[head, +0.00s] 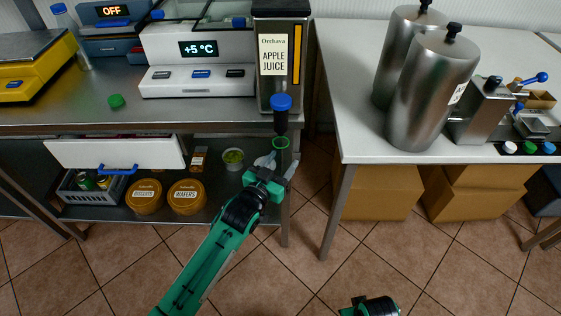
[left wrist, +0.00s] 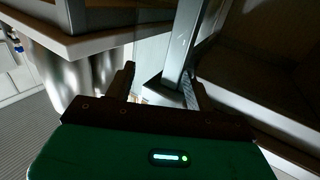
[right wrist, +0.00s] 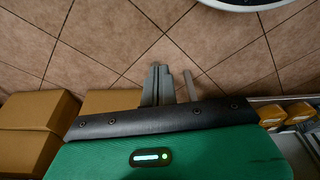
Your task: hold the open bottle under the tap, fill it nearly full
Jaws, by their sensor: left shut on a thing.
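The tap (head: 281,103) has a blue top and a dark spout, on the front of the apple juice dispenser (head: 273,56). Under the spout is the green-rimmed open mouth of the bottle (head: 281,142). Its clear body is hard to make out, and I cannot tell its fill level or see a stream. My left gripper (head: 278,165) is shut on the bottle from the front; its fingers also show in the left wrist view (left wrist: 158,88). A green cap (head: 116,101) lies on the counter to the left. My right gripper (right wrist: 158,85) is shut and empty above the floor.
The steel counter's (head: 200,117) edge is beside the bottle. Below, a shelf holds tubs (head: 145,197) and a green cup (head: 233,158). A white table (head: 347,110) at right carries tall steel canisters (head: 430,90). Cardboard boxes (head: 375,195) stand under it.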

